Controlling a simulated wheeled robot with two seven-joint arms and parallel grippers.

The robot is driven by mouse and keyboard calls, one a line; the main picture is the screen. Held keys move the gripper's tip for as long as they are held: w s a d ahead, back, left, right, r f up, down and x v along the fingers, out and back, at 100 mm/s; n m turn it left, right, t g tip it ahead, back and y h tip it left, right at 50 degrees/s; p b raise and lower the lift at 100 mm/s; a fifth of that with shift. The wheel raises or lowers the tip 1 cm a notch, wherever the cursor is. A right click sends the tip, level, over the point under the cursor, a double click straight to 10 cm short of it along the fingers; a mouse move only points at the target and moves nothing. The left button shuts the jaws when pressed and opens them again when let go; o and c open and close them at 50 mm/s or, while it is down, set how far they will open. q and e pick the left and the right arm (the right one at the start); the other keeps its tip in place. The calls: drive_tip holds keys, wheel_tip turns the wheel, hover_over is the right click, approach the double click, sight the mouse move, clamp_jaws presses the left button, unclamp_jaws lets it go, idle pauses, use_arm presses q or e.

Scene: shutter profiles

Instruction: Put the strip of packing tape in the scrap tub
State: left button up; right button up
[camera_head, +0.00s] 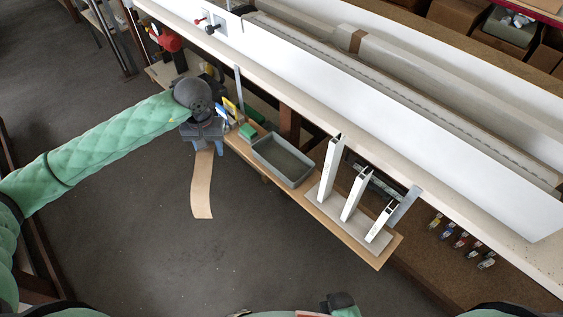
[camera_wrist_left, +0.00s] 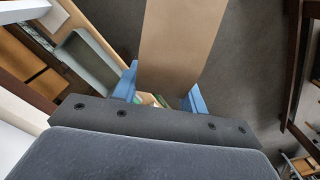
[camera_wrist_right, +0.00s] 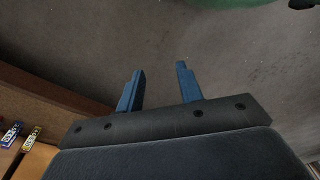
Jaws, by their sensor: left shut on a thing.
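The strip of packing tape (camera_head: 202,188) is a long tan band hanging down over the dark floor. My left gripper (camera_head: 206,148) is shut on its upper end, left of the bench shelf. In the left wrist view the strip (camera_wrist_left: 184,45) runs out from between the blue fingers. A grey rectangular tub (camera_head: 270,170), which I take as the scrap tub, stands on the wooden shelf to the right of my left gripper. Its inside looks empty. It also shows in the left wrist view (camera_wrist_left: 70,60). My right gripper (camera_wrist_right: 158,82) is open and empty above the floor.
White upright profiles (camera_head: 353,196) stand on a board right of the tub. A green block (camera_head: 247,131) and small tools lie left of it. A long white profile (camera_head: 360,100) lies along the bench behind. The floor in front is clear.

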drive_tip(key=r, duration=0.2)
drive_tip(key=w+r, duration=0.1)
drive_tip(key=shift+a+r+b, duration=0.1)
drive_tip(key=shift+a+b, duration=0.15)
drive_tip(key=shift+b, duration=0.1)
